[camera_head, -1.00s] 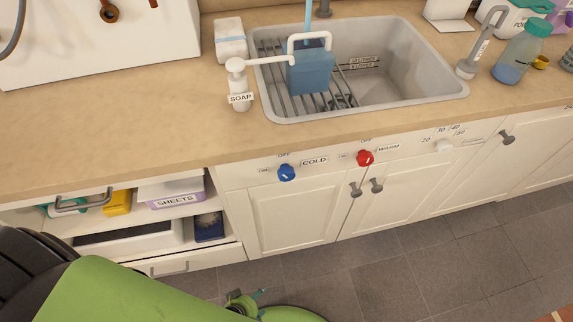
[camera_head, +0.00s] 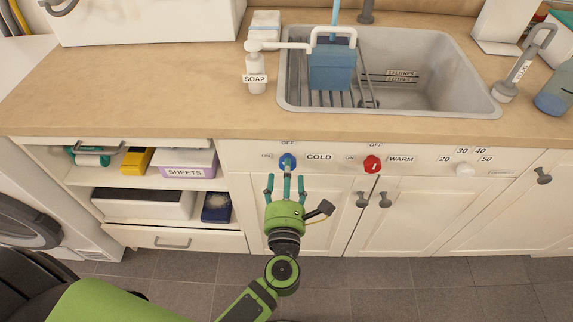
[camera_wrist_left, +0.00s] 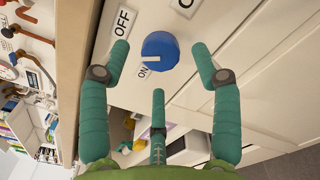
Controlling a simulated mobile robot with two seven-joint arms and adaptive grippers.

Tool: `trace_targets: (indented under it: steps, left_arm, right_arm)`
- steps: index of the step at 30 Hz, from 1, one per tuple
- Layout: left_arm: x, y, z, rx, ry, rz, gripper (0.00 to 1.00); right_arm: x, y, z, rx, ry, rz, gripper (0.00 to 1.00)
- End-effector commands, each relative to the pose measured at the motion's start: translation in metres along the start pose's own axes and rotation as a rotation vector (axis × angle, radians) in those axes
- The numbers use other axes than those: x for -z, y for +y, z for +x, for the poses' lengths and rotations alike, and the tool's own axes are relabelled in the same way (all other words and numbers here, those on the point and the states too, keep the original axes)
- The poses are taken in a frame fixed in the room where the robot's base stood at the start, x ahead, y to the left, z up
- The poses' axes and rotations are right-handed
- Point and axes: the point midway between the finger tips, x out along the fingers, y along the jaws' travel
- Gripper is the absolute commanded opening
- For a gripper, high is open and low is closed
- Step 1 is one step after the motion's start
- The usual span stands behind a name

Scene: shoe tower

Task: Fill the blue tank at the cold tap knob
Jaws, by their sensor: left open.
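The blue cold tap knob (camera_head: 287,162) is on the white cabinet front, left of the COLD label. In the left wrist view the knob (camera_wrist_left: 160,50) shows a white mark on the side of the ON label. My left gripper (camera_head: 286,182) is open with its teal fingers spread just below and in front of the knob; in the wrist view they surround it without visible contact. The blue tank (camera_head: 331,68), with a white handle, stands upright on the rack in the sink. A light blue stream (camera_head: 335,12) comes down above it. My right gripper is not in view.
The red warm knob (camera_head: 372,164) is close on the right. A soap bottle (camera_head: 256,75) stands left of the sink (camera_head: 425,75). An open shelf (camera_head: 100,178) with boxes is at lower left. Cabinet handles stick out to the lower right.

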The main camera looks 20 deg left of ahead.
Motion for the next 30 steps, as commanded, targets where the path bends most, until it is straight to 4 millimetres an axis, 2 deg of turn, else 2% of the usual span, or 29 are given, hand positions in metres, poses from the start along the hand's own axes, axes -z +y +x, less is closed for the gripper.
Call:
trace_targets:
  steps: [1, 6, 17, 18, 20, 21, 22, 30]
  left_arm:
    - [-0.002, 0.001, 0.009, -0.002, -0.002, 0.002, 0.64]
    - [-0.001, 0.000, 0.029, 0.001, -0.002, 0.003, 0.64]
    - [0.000, 0.000, 0.036, 0.001, -0.001, 0.004, 0.64]
    - [0.000, 0.000, 0.036, 0.001, -0.001, 0.004, 0.56]
    - [0.000, 0.000, 0.036, 0.001, -0.001, 0.005, 0.32]
    - [0.000, 0.000, 0.036, 0.002, -0.001, 0.005, 0.16]
    - [0.000, 0.000, 0.036, 0.002, -0.001, 0.005, 0.07]
    - [0.000, 0.000, 0.036, 0.002, 0.000, 0.013, 0.07]
  right_arm:
    - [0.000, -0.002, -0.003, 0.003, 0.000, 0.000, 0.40]
    - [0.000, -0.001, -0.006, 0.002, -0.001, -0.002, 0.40]
    - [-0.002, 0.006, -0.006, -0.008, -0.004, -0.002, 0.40]
    - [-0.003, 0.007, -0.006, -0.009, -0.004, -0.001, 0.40]
    - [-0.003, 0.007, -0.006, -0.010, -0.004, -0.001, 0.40]
    - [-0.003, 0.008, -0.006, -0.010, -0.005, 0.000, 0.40]
    - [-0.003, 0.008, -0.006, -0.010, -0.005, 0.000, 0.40]
    - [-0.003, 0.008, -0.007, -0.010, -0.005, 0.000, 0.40]
